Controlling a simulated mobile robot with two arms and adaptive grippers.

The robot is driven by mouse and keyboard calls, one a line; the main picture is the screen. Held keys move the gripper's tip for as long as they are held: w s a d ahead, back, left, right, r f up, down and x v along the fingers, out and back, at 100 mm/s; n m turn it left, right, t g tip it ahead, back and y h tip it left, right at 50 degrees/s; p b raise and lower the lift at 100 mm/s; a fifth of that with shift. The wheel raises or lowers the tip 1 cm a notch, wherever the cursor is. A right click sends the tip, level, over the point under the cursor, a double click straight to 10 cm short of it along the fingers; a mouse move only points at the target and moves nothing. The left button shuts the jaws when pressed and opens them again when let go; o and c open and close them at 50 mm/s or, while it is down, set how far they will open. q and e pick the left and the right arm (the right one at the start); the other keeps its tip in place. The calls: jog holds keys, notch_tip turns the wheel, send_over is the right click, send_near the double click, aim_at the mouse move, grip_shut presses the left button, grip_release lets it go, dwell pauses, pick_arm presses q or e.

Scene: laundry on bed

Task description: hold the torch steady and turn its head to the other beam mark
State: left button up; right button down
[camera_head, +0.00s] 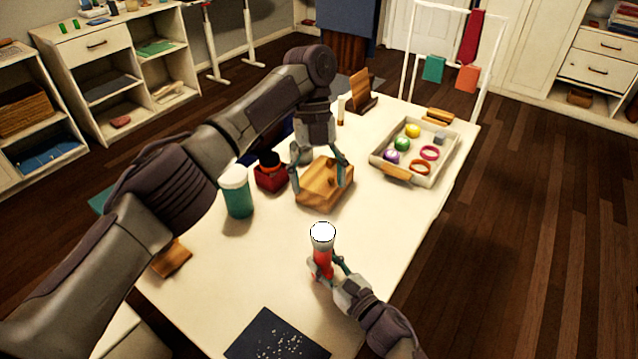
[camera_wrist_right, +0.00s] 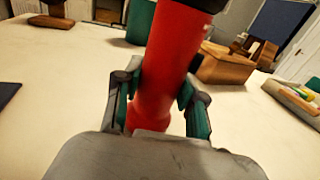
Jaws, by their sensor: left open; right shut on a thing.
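The torch (camera_head: 322,262) has a red body and a pale round head (camera_head: 322,235). It stands roughly upright over the near part of the white table. My right gripper (camera_head: 325,268) is shut around its red body. In the right wrist view the red body (camera_wrist_right: 167,70) sits between the green finger pads, and a black part shows at its top edge. Beam marks are not readable in either view. My left gripper (camera_head: 320,185) is open above and behind the torch, over a wooden box, apart from the torch head.
The table (camera_head: 225,270) holds a wooden box (camera_head: 318,198), a teal jar with a white lid (camera_head: 236,192), a red block-like holder (camera_head: 270,175) and a tray (camera_head: 448,152) of coloured balls and rings. A dark mat (camera_head: 275,338) lies at the near edge. The right side is clear.

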jog(key=c, duration=0.6)
grip_release()
jog(key=shift+s+d, duration=0.1)
